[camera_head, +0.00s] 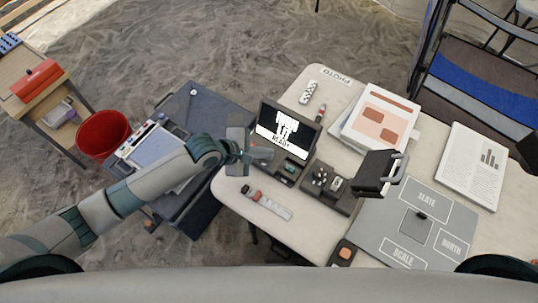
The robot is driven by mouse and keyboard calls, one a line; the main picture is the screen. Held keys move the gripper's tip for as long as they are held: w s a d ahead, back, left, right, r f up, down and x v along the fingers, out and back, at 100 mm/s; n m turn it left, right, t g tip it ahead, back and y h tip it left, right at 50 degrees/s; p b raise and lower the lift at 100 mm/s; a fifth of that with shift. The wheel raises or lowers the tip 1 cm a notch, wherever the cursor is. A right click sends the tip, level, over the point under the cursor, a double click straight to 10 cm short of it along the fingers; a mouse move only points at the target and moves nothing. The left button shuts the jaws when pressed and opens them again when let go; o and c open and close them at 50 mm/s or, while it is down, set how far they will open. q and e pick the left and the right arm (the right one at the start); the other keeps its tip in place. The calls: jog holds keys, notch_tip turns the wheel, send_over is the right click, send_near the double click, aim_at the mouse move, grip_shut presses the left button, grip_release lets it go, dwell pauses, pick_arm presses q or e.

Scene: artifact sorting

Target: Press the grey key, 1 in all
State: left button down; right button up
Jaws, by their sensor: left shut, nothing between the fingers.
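A dark device (287,130) with a tilted screen of white lettering stands on the pale table. A low base with small keys lies in front of the screen, and a teal key (291,168) shows on it. Whether the fingertips touch the base is unclear. My right gripper is not in view.
A dark tray (342,204) with small objects and a black case (376,171) stand right of the device. A grey sorting board (440,198) lies at the right front. Papers (381,118) lie behind. A red bucket (102,134) and dark cart stand left.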

pick_arm(q)
jog(key=shift+f, duration=0.45)
dwell(1.0)
jog(key=shift+r, duration=0.1)
jog(key=shift+r+p, duration=0.8)
jog(key=shift+p, duration=0.5)
notch_tip(320, 180, up, 5)
jog(key=p, duration=0.6)
dwell(0.6)
